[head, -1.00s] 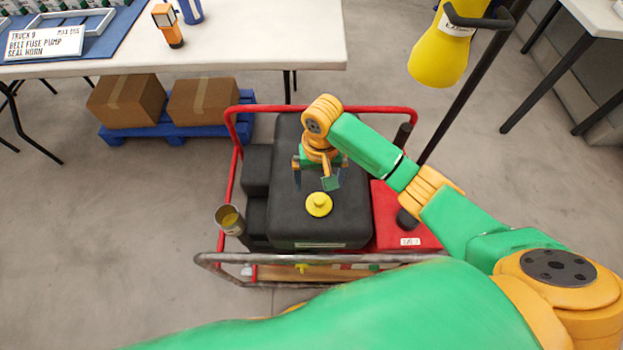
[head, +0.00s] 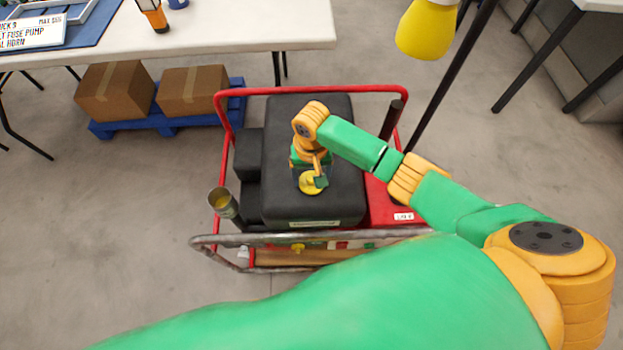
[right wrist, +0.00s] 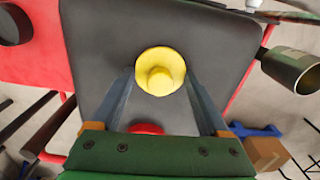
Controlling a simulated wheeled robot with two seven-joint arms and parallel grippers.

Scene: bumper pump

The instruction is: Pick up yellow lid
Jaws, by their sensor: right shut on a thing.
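The yellow lid (head: 312,182) is a round cap with a raised knob, at the near part of the black tank top (head: 285,212) of the red-framed pump unit. My right gripper (head: 311,177) is over it and partly covers it in the head view. In the right wrist view the two fingers of my right gripper (right wrist: 159,76) lie on either side of the yellow lid (right wrist: 160,71) and are shut on it. The lid is still at the tank top; I cannot tell whether it is clear of the surface. My left gripper is not in view.
A red tube rail (head: 320,89) and a grey front bar (head: 300,236) surround the unit. A yellow object (head: 425,32) hangs by a dark pole at upper right. A white table (head: 225,30) stands behind, with boxes (head: 192,90) on a blue pallet.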

